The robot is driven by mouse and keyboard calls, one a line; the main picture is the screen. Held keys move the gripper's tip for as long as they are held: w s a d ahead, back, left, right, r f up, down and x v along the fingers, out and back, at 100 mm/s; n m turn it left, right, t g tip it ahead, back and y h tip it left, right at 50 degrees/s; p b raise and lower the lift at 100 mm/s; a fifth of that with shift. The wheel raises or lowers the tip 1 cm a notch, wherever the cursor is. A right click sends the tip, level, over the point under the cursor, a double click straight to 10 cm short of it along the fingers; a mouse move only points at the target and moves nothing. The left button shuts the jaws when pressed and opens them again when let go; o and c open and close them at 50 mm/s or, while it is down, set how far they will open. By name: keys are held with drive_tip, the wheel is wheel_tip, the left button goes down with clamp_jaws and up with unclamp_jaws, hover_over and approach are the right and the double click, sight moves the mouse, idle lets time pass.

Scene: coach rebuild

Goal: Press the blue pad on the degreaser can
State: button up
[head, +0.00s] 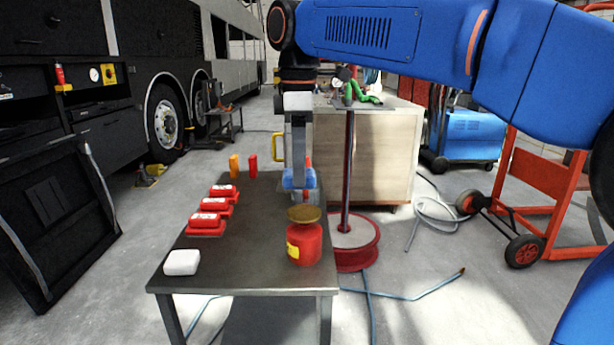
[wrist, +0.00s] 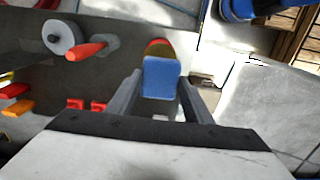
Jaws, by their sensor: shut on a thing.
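The degreaser can (head: 304,246) is red with a yellow label and a wide brass-coloured dish on top. It stands upright at the right front of the dark table. My gripper (head: 300,184) is shut on the blue pad (head: 289,181), just above and seemingly behind the can's dish in the head view. A grey finger hides part of the pad there. In the wrist view the blue pad (wrist: 161,78) sits between the two fingertips, and a red and yellowish edge of the can (wrist: 158,47) shows past it. The pad looks apart from the dish.
Several red items (head: 214,207) line the table's left side, with a white block (head: 182,262) at the front left. Orange and red items (head: 235,165) stand at the back. A red reel (head: 355,247) with a pole stands beside the table's right edge.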

drive_tip(key=shift+d+r, duration=0.15)
drive_tip(key=shift+d, duration=0.15)
drive_tip(key=shift+w+d+f, duration=0.1)
drive_tip(key=shift+d+f, duration=0.1)
drive_tip(key=shift+f, duration=0.1)
hover_over(304, 212)
drive_tip(key=shift+f, duration=2.6)
drive_tip(key=shift+f, duration=1.15)
drive_tip(key=shift+r, duration=3.55)
